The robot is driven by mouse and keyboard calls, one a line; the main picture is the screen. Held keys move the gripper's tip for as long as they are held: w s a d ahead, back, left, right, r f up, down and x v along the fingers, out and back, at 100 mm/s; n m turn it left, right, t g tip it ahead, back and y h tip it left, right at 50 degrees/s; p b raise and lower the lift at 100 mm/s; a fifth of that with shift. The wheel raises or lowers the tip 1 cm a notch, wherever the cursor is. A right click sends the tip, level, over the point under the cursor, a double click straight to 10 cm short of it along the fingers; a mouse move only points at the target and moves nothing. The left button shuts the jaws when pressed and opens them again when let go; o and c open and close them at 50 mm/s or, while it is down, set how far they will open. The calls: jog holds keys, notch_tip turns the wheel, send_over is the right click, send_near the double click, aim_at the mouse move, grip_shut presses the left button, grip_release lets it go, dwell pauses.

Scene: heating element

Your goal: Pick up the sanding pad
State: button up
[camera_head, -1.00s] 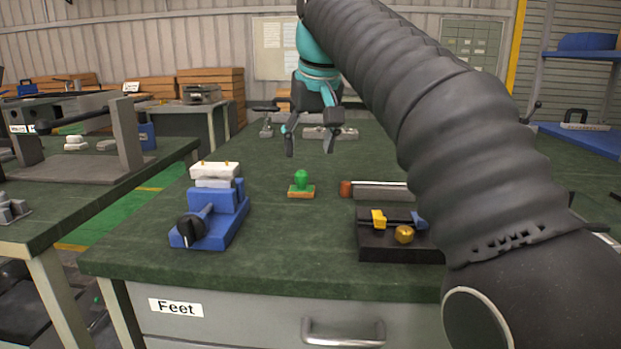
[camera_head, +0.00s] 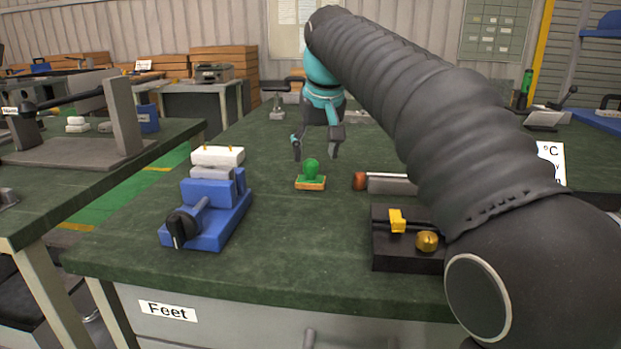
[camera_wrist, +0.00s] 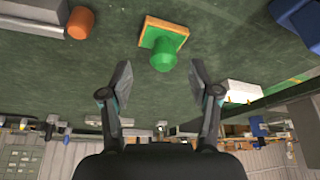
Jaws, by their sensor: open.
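The sanding pad, an orange-brown block with a green knob on top (camera_head: 311,170), sits on the dark green bench top (camera_head: 290,225). In the wrist view the pad (camera_wrist: 163,43) is upper middle, just beyond the fingertips and centred roughly between them. My gripper (camera_head: 316,155) is open and empty. In the head view it hangs above and close behind the pad, fingers pointing down. The wrist view shows both fingers (camera_wrist: 160,75) spread apart, not touching the pad.
A blue fixture with a black knob (camera_head: 208,212) and white block stands left of the pad. A grey bar with an orange end (camera_head: 385,183) lies close on its right. A black fixture with yellow parts (camera_head: 405,240) is front right. Bench is clear in front of the pad.

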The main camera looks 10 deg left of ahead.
aim_at(311, 161)
jog(key=shift+a+b+x, duration=0.15)
jog(key=shift+b+x, duration=0.05)
jog(key=shift+x, duration=1.2)
jog(key=shift+a+b+x, duration=0.1)
jog(key=shift+b+x, duration=0.05)
jog(key=shift+x, duration=1.25)
jog(key=shift+w+r, duration=0.1)
jog(key=shift+w, duration=0.05)
grip_shut()
